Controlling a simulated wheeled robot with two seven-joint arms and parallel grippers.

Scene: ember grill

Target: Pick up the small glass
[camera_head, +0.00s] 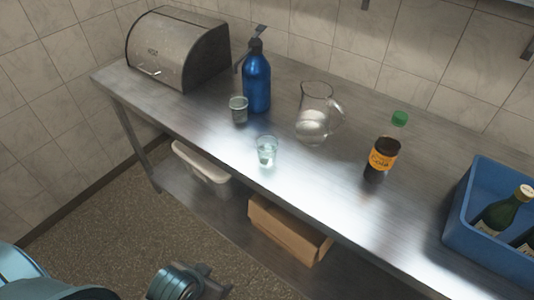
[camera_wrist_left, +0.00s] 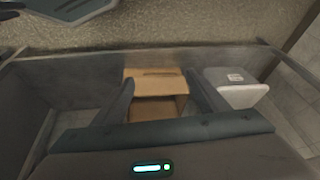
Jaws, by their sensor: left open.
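A small clear glass (camera_head: 266,151) stands upright near the front edge of the metal table (camera_head: 335,190). A second small cup-like glass (camera_head: 238,110), greyer, stands behind it and to its left, beside the blue bottle. My left gripper (camera_head: 218,282) is low in front of the table, well below and apart from both glasses. In the left wrist view its two fingers (camera_wrist_left: 163,85) are spread with nothing held between them. Neither glass shows in that view. My right gripper is not in view.
On the table are a metal bread box (camera_head: 175,50), blue pump bottle (camera_head: 257,82), glass pitcher (camera_head: 312,122), cola bottle (camera_head: 384,155) and blue crate (camera_head: 480,245) with bottles. The lower shelf holds a cardboard box (camera_head: 285,232) and white container (camera_head: 200,165).

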